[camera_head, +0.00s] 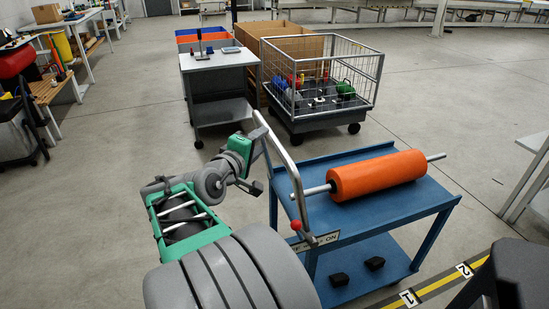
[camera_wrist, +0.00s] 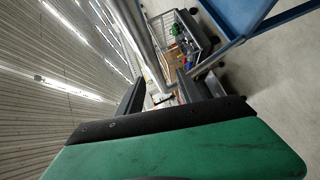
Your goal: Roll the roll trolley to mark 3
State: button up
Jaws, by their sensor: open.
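The roll trolley (camera_head: 385,205) is a blue two-shelf cart in front of me, on the right. An orange roll (camera_head: 376,175) on a metal shaft lies across its top. Its bent silver push handle (camera_head: 290,172) rises on the left side and also shows in the wrist view (camera_wrist: 146,45). My gripper (camera_head: 260,134) is open at the upper left of the handle. In the wrist view the bar appears between my two fingers (camera_wrist: 158,90); I cannot tell whether they touch it. Floor marks 1 (camera_head: 408,298) and 2 (camera_head: 464,270) show on a yellow-black line; mark 3 is not visible.
A wire-mesh cart (camera_head: 318,85) and a grey side table (camera_head: 219,62) stand beyond the trolley. A bench (camera_head: 537,175) is at the right edge. A dark object (camera_head: 510,280) covers part of the floor line at lower right. Open concrete floor lies right of the mesh cart.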

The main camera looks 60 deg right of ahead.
jog(key=d, duration=0.8)
jog(key=shift+s+f, duration=0.3)
jog(key=shift+s, duration=0.05)
jog(key=shift+d, duration=0.1)
jog(key=shift+c, duration=0.2)
grip_shut()
dwell(0.6)
